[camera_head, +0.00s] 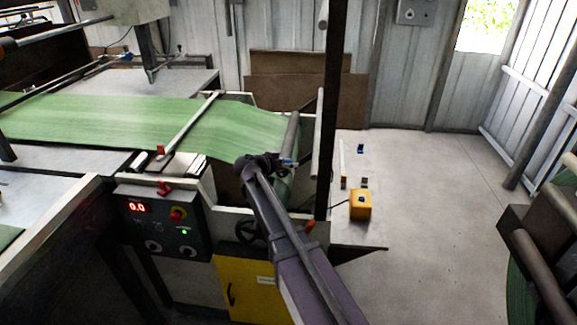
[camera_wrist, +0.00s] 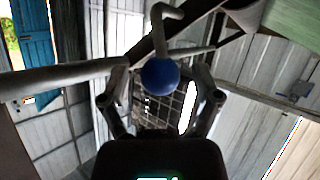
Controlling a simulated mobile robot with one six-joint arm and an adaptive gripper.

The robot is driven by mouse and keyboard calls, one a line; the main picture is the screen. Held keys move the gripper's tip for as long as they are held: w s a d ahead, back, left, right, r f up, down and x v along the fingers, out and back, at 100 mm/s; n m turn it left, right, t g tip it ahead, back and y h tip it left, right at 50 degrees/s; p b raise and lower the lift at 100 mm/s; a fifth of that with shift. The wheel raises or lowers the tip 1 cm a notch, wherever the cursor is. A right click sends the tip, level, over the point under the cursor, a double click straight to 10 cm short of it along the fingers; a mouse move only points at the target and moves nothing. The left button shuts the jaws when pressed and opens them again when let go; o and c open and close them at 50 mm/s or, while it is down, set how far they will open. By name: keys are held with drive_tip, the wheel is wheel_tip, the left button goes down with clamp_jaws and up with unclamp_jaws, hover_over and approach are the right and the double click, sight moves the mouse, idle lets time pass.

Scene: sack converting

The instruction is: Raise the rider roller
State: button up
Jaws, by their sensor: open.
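A blue ball knob (camera_wrist: 160,76) on a bent grey lever (camera_wrist: 158,35) sits between the two fingers of my open gripper (camera_wrist: 161,84) in the wrist view. The fingers stand to either side of the knob, and I cannot tell whether either touches it. In the head view my gripper (camera_head: 279,162) is at the outfeed end of the machine, beside a grey roller (camera_head: 290,135) at the end of the green web (camera_head: 130,118). I take this to be the rider roller, but cannot be sure. My arm hides part of the web below it.
A dark upright post (camera_head: 330,100) stands close to the right of my gripper. A control panel (camera_head: 160,222) showing 0.0 is at the front, with a handwheel (camera_head: 250,230) and yellow cabinet door (camera_head: 232,285). A yellow box (camera_head: 360,204) stands right of the post.

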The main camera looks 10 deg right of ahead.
drive_tip(key=shift+w+d, duration=0.1)
drive_tip(key=shift+d, duration=0.05)
clamp_jaws()
idle(0.4)
